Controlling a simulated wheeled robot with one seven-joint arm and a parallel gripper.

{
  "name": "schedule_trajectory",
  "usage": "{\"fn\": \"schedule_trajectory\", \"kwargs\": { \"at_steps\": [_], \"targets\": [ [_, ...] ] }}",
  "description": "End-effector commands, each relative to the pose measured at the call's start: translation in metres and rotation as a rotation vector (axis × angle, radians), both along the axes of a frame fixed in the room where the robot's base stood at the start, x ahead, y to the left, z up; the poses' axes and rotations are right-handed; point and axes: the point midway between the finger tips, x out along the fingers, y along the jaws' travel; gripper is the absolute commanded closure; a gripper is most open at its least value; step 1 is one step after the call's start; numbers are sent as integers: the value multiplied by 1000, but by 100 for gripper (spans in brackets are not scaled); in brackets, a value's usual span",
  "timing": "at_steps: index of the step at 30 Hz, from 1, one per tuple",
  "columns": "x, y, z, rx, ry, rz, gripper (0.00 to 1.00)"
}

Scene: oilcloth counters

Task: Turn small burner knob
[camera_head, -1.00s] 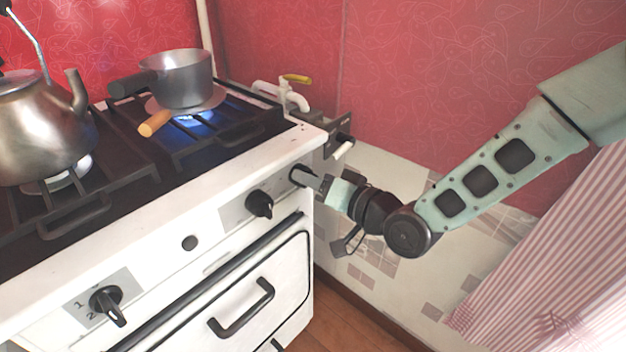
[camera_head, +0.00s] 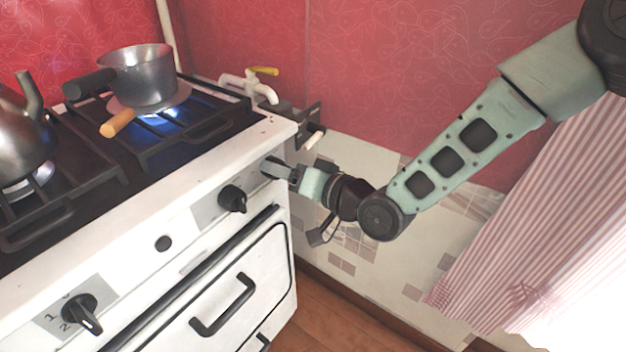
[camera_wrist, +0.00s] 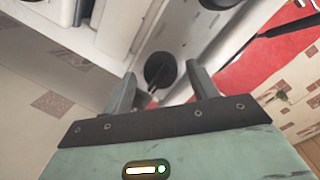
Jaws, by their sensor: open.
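The white stove's front panel carries a black knob (camera_head: 233,198) near its right end and another black knob (camera_head: 82,313) with printed numbers at the lower left. My gripper (camera_head: 272,168) is at the panel's far right end, right of the nearer-right knob, with its fingers pointing at the panel. In the wrist view a round black knob (camera_wrist: 160,70) sits just beyond and between the spread fingertips of my gripper (camera_wrist: 163,80). The jaws are open. I cannot tell whether either finger touches the knob. In the head view my gripper hides that spot.
A grey pot (camera_head: 148,80) stands over a lit blue flame (camera_head: 160,117). A kettle (camera_head: 20,140) stands at left. White pipes with a yellow tap handle (camera_head: 263,70) rise behind the stove corner. The oven door handle (camera_head: 224,306) juts out below. Striped curtain (camera_head: 540,230) hangs at right.

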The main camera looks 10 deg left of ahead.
Motion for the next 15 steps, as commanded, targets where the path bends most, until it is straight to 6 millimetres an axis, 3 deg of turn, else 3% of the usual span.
{"fn": "schedule_trajectory", "kwargs": {
  "at_steps": [7,15],
  "targets": [
    [-7,-19,3,-1,1,-2,41],
    [-30,-76,11,-2,1,-2,41]
  ]
}}
